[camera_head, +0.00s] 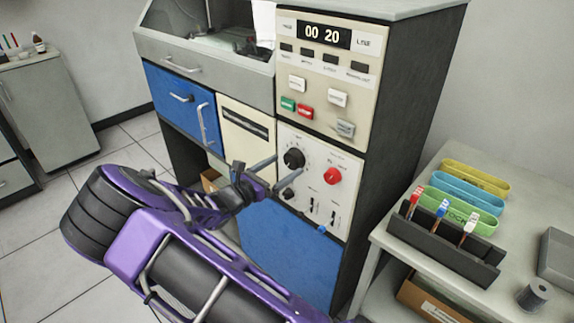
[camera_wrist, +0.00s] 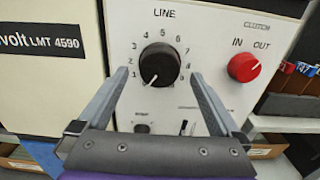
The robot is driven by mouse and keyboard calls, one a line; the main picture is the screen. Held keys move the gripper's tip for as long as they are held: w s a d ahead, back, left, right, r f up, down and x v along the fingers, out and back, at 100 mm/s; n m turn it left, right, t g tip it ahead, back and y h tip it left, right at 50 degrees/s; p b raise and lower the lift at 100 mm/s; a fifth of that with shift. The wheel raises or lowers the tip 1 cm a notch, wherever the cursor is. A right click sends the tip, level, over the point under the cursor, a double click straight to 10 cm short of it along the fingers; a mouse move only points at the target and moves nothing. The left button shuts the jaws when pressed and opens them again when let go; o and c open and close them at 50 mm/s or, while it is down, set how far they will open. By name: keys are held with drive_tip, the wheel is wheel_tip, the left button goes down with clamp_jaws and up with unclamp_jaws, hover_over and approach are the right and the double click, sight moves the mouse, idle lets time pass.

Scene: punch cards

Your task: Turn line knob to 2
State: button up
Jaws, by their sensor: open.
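The black line knob (camera_wrist: 159,64) is on the white panel, under the word LINE, with a numbered dial around it. Its white pointer mark faces down and left, close to the 1 side. The 2 is just above the 1 on the dial's left. In the head view the knob (camera_head: 293,158) sits left of a red knob. My gripper (camera_wrist: 160,73) is open, its fingers apart to the left and right of the line knob. In the head view my gripper (camera_head: 286,166) reaches the panel from the lower left. Contact with the knob cannot be told.
The red IN/OUT clutch knob (camera_wrist: 244,66) is close to the right of my right finger. Small switches (camera_head: 314,207) are below the knobs.

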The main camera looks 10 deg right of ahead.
drive_tip(key=shift+x, duration=1.2)
drive_tip(key=c, duration=1.3)
drive_tip(key=shift+m, duration=0.3)
drive_tip(key=m+b, duration=0.2)
drive_tip(key=m, duration=0.3)
drive_tip(key=shift+f+m, duration=0.15)
drive_tip(key=shift+m, duration=0.15)
drive_tip(key=m+b, duration=0.3)
drive_tip(key=m, duration=0.2)
drive_tip(key=shift+m, duration=0.4)
